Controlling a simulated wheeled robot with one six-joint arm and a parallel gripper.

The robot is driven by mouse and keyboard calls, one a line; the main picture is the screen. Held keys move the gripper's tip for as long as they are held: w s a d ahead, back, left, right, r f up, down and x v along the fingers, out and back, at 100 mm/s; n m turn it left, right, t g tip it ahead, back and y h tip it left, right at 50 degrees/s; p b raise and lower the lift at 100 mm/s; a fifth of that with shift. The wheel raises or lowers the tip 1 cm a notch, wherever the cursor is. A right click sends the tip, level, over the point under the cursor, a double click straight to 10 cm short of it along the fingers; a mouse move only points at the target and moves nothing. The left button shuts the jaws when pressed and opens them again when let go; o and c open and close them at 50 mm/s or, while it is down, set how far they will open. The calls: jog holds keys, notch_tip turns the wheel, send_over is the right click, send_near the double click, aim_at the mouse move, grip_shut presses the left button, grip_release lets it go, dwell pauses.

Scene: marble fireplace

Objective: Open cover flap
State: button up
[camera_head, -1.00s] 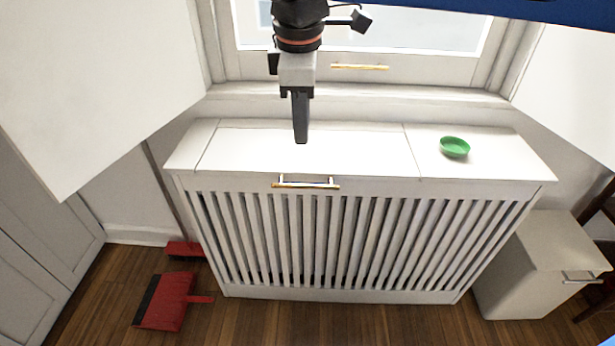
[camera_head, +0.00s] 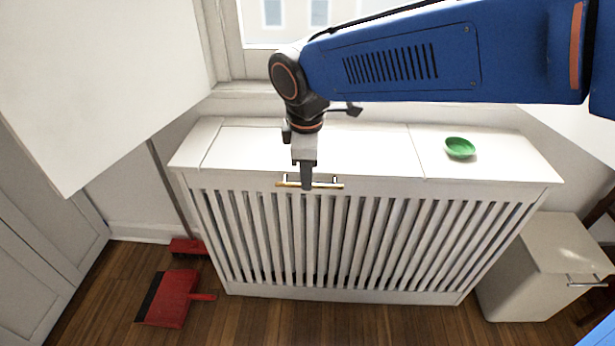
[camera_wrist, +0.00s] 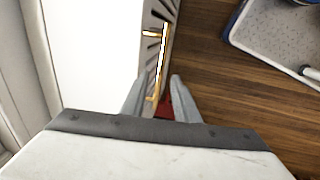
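The cover flap (camera_head: 370,151) is the white middle panel on top of a slatted radiator cover (camera_head: 490,188). It lies flat, flush with the panels beside it. A gold bar handle (camera_head: 331,186) on two posts sits at its front edge. My gripper (camera_head: 306,186) points down at the handle, near the bar's middle. In the wrist view, my gripper (camera_wrist: 158,86) has its two fingers apart, with the gold handle (camera_wrist: 163,55) running between and beyond them. The flap (camera_wrist: 92,50) fills the left side there. I cannot tell whether a finger touches the bar.
A green bowl (camera_head: 460,148) stands on the cover's right panel. A window with its sill (camera_head: 390,108) is behind. A red dustpan (camera_head: 168,299) and a red brush (camera_head: 187,247) are on the floor at left. A pale cabinet (camera_head: 543,262) stands at right.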

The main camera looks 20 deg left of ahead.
jog(key=shift+w+f, duration=0.2)
jog(key=shift+f, duration=0.85)
grip_shut()
